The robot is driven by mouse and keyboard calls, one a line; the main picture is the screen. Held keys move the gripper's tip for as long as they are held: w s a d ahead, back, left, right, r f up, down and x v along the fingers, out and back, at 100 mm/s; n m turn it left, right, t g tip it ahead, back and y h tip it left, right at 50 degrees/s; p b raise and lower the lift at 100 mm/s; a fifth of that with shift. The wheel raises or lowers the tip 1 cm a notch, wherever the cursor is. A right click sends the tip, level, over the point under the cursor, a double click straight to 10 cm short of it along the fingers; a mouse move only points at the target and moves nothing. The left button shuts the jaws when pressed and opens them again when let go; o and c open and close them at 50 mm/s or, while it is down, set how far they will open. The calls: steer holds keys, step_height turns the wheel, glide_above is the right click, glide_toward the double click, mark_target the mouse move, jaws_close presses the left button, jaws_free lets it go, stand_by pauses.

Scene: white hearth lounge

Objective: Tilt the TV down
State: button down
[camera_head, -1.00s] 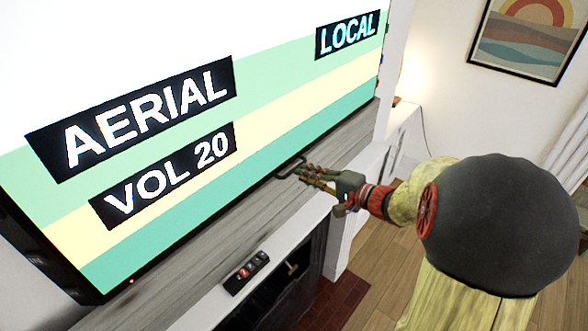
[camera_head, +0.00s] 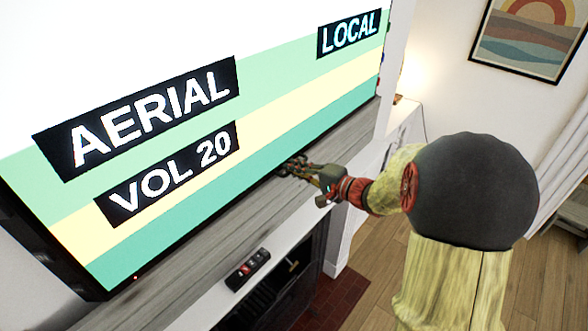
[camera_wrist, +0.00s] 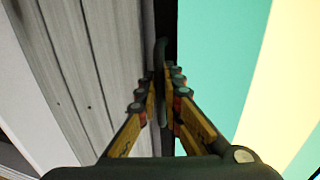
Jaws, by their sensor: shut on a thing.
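The TV (camera_head: 190,130) fills the left and upper part of the head view, lit with "AERIAL", "VOL 20" and "LOCAL". Its dark lower edge runs along the grey wood-grain board. My gripper (camera_head: 290,167) is at this lower edge, right of its middle. In the wrist view my gripper (camera_wrist: 162,85) is closed around a dark, thin handle (camera_wrist: 161,52) beside the TV's black border. The lit screen (camera_wrist: 220,60) shows on the right there. Most of the handle is hidden by the fingers in the head view.
A grey wood-grain board (camera_head: 190,250) lies below the TV, with a white mantel ledge (camera_head: 215,285) in front. A dark fireplace opening (camera_head: 285,295) is below. Wooden floor is open at the lower right.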

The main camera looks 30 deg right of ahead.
steer(key=shift+f+b, duration=0.15)
steer(key=shift+b, duration=0.15)
stand_by(0.5)
steer(key=w+b, duration=0.1)
steer(key=b, duration=0.3)
steer(key=w+a+t+b, duration=0.1)
steer(key=shift+w+f+b, duration=0.25)
steer(key=shift+w+b, duration=0.05)
steer(key=shift+b, duration=0.1)
steer(key=c, duration=2.3)
jaws_free()
steer(key=shift+r, duration=0.1)
steer(key=v, duration=1.2)
